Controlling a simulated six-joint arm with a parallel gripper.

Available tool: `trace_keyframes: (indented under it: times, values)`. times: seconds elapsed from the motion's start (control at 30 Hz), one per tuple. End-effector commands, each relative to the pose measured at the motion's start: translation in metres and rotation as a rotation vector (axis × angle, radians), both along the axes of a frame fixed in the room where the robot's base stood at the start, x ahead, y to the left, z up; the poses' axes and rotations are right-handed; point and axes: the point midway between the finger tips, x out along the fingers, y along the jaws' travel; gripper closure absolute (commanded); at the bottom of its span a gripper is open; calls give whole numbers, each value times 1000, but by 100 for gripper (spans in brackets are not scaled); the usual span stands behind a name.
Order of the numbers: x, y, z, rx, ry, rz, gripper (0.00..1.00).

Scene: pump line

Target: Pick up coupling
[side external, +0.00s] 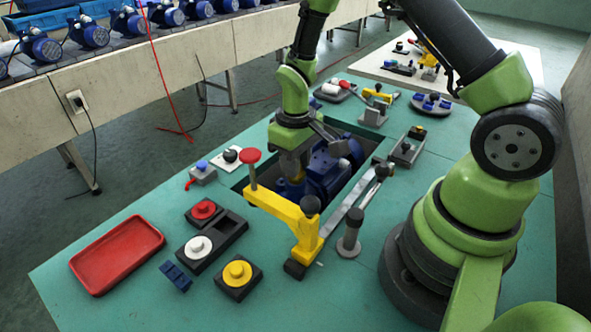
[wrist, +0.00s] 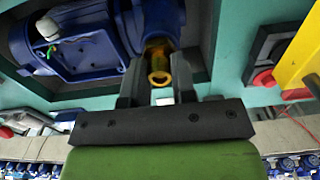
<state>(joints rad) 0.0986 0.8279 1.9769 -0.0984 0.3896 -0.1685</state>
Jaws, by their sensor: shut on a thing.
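The coupling is a yellow ring-shaped piece (wrist: 159,76) between my fingers in the wrist view. My gripper (wrist: 157,83) is shut on the coupling, with one dark finger on each side. In the side view my gripper (side external: 296,164) points down at the left end of the blue pump (side external: 337,167), which lies in a recess in the green table. The pump (wrist: 82,45) also shows in the wrist view. The coupling is close to the pump's end; I cannot tell whether they touch.
A yellow clamp arm (side external: 285,212) with a red knob stands just in front of my gripper. An empty red tray (side external: 117,254) lies at the front left of the green table (side external: 130,210). Blocks with red, white and yellow round pieces (side external: 237,271) stand beside it.

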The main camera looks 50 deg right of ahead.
Motion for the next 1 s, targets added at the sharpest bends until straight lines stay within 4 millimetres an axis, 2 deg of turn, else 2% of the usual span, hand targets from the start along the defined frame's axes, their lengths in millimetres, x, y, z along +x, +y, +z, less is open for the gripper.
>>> trace_keyframes:
  times: [1.0]
  values:
    - [0,0,13,0,-1,0,92]
